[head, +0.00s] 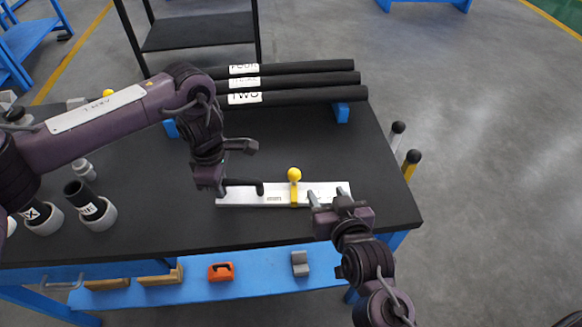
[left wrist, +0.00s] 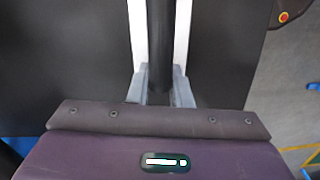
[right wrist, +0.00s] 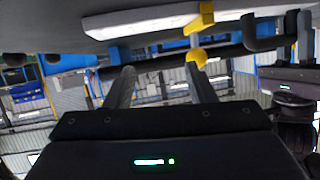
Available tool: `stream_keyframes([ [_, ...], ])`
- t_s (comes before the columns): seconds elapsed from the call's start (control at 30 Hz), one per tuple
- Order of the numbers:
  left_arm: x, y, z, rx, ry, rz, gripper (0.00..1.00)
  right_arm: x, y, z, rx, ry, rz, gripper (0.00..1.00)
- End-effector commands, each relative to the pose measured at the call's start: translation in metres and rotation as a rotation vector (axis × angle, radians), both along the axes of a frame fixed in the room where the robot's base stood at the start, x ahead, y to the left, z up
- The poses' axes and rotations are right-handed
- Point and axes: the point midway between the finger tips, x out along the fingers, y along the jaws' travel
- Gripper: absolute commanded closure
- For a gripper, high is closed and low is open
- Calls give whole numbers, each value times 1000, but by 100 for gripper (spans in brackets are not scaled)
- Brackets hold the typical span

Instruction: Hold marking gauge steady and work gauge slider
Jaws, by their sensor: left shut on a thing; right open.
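The marking gauge is a long silver-white bar (head: 325,190) lying flat on the black table. Its yellow slider (head: 294,194), topped by a round yellow knob (head: 294,174), sits across the bar near the middle. A black handle (head: 246,185) is at the bar's left part. My left gripper (head: 224,186) is shut on this black handle, which shows between its fingers in the left wrist view (left wrist: 160,50). My right gripper (head: 327,198) is open and empty near the bar's right part, right of the slider. In the right wrist view the yellow knob (right wrist: 196,54) appears beyond one finger.
Black labelled rolls (head: 300,83) lie on blue supports at the table's back. Dark cylinders in light cups (head: 95,208) stand at the left. A blue shelf (head: 250,271) below the front edge holds an orange block (head: 221,271) and a grey block (head: 300,263). Table space behind the bar is clear.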

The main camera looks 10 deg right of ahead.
Motion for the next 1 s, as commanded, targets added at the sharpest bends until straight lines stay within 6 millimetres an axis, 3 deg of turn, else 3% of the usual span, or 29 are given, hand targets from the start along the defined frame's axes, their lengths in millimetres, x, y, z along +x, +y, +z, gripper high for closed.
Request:
stream_keyframes([
  [0.03, 0, 1, -1, 0, 1, 1, 100, -2, 17, 9, 39, 0, 12, 50],
  [0.1, 0, 1, -1, 1, 1, 1, 100, -4, 32, 18, 70, 0, 28, 50],
  [0.2, 0, 1, -1, 1, 1, 1, 100, -4, 43, 24, 92, -2, 39, 50],
  [0.37, 0, 1, -1, 1, 1, 1, 100, 12, 48, 19, 94, -3, 42, 50],
  [0.8, 0, 1, -1, 2, 1, 0, 100, 87, 62, -13, 93, -2, 41, 50],
  [1.0, 0, 1, -1, 2, 1, 0, 100, 101, 65, -19, 95, -1, 42, 50],
])
